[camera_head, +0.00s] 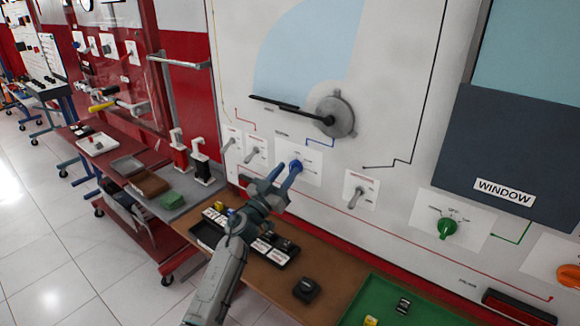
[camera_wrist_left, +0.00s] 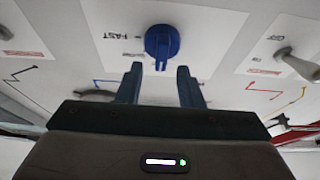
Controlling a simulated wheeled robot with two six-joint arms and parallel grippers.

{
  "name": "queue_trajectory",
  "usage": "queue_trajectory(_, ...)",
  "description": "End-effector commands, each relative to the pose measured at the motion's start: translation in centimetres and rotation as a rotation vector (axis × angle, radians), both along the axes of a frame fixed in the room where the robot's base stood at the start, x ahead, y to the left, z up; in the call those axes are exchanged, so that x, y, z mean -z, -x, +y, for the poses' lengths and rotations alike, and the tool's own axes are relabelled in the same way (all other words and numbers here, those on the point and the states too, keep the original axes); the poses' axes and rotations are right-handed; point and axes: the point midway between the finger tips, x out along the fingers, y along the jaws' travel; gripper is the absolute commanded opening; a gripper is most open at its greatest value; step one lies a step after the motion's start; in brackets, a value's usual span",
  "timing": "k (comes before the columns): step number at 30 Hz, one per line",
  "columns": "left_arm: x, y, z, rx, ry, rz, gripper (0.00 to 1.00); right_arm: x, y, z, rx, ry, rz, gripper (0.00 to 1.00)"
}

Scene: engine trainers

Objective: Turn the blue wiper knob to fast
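The blue wiper knob (camera_head: 296,166) sits on a white label plate on the upright panel. In the left wrist view the knob (camera_wrist_left: 161,41) is round with a raised bar toward the lower edge, and the word FAST (camera_wrist_left: 117,37) is printed to its left. My left gripper (camera_head: 284,173) is in front of the knob, its fingers pointing at the panel. My right gripper is not in view.
Grey toggle switches (camera_head: 355,197) flank the knob plate. A wiper motor disc (camera_head: 335,117) is above, and a green knob (camera_head: 447,228) is to the right.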

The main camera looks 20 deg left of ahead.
Motion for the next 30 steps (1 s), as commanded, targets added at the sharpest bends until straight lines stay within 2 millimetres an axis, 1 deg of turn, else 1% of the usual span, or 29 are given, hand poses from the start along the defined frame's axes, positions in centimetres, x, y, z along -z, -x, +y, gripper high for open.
queue_trajectory(1, -0.3, -0.7, -0.3, 0.001, 0.002, -0.001, 0.34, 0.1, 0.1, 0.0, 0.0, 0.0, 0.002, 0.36)
queue_trajectory(6, -0.9, -2.0, -0.7, 0.0, 0.0, 0.0, 0.34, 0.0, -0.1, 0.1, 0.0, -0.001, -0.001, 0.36)
queue_trajectory(16, -1.0, -2.3, -0.8, -0.001, 0.0, 0.0, 0.34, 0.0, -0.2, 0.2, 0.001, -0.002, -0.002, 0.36)
queue_trajectory(17, -1.0, -2.3, -0.8, -0.001, 0.0, 0.0, 0.3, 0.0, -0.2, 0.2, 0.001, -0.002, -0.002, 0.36)
queue_trajectory(21, -1.0, -2.3, -0.8, -0.001, 0.0, 0.001, 0.02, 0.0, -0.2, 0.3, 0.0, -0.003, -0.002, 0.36)
queue_trajectory(22, -0.9, -2.3, -0.8, -0.001, 0.0, 0.001, 0.0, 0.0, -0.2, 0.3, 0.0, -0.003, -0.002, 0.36)
queue_trajectory(30, -0.7, -2.3, -0.8, -0.001, -0.003, 0.004, 0.0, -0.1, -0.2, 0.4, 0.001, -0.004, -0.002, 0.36)
